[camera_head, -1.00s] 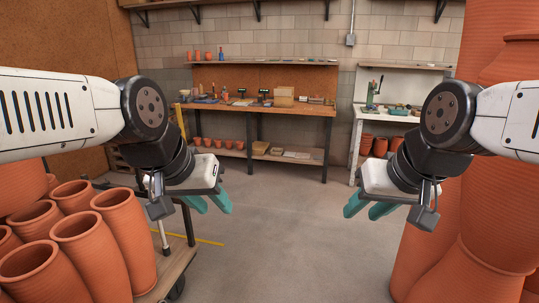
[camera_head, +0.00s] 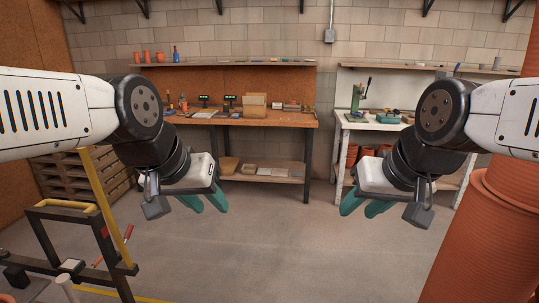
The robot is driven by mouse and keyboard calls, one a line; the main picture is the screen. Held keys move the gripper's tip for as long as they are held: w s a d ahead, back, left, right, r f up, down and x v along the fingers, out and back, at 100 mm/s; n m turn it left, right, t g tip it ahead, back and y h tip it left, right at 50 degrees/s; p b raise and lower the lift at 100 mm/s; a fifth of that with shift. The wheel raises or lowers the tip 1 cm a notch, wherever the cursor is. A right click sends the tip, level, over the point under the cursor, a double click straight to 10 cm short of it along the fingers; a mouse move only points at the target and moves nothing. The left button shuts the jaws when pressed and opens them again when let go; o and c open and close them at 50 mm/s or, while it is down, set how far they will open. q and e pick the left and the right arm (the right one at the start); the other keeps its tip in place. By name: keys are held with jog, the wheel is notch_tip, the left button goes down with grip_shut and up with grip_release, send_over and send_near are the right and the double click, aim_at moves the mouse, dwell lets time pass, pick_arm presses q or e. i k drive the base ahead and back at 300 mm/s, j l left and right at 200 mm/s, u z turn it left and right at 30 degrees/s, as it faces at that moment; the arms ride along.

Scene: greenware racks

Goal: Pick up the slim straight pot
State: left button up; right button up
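No pot in view can be singled out as the slim straight pot. Tall ribbed terracotta pots (camera_head: 478,240) stand close at the right edge, partly hidden by my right arm. Small orange pots (camera_head: 147,57) stand on the far wall shelf. My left gripper (camera_head: 204,203) is open and empty, with its teal fingers apart above the floor. My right gripper (camera_head: 365,207) is also open and empty, left of the tall pots and touching nothing.
A wooden workbench (camera_head: 262,119) with tools and boxes stands at the back. A white bench (camera_head: 372,127) is right of it, with terracotta pots (camera_head: 351,156) below. A dark metal frame (camera_head: 75,211) and stacked pallets (camera_head: 80,173) are at left. The middle floor is clear.

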aim_at(184, 103)
jog(key=i+u, duration=0.1)
jog(key=i, duration=0.6)
jog(key=i+l+u, duration=0.15)
jog(key=i, duration=0.55)
jog(key=i+l+u, duration=0.1)
jog(key=i, duration=0.55)
jog(key=i+j+u, duration=0.2)
jog(key=i+u, duration=0.2)
jog(key=i, duration=0.35)
jog(key=i+u, duration=0.35)
jog(key=i, duration=0.45)
jog(key=i+l+u, duration=0.25)
jog(key=i+u, duration=0.15)
jog(key=i, duration=0.35)
jog(key=i+u, duration=0.15)
jog(key=i, duration=1.25)
jog(key=i+z, duration=0.5)
jog(key=i+j+z, duration=0.25)
jog(key=i+z, duration=0.25)
jog(key=i, duration=0.15)
